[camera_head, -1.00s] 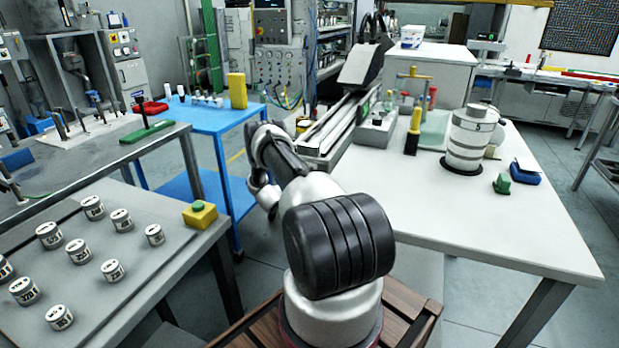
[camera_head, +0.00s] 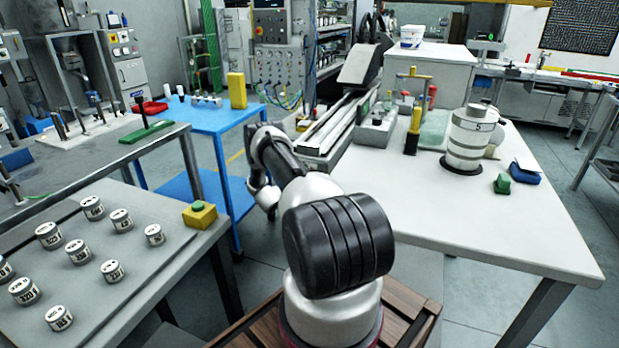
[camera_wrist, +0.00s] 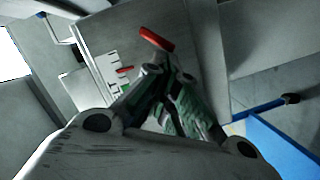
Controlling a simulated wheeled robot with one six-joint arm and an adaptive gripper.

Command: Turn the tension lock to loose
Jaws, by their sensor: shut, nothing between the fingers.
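A red lever (camera_wrist: 157,38), likely the tension lock, shows in the wrist view just beyond my fingertips. It lies slanted across a grey surface. My gripper (camera_wrist: 168,82) is shut and empty, with its tips close below the lever; I cannot tell whether they touch it. A smaller red pointer (camera_wrist: 125,70) sits to the left beside a white scale plate (camera_wrist: 107,74) with dark marks and a green part. The marks are too small to read. In the head view my own arm hides the gripper and the lever.
A blue cart (camera_head: 215,118) stands beyond the arm, and its blue edge shows at lower right in the wrist view (camera_wrist: 278,140). A grey bench with several labelled jars (camera_head: 78,250) is at left. A white table (camera_head: 500,230) with a labelled cylinder (camera_head: 468,140) is at right.

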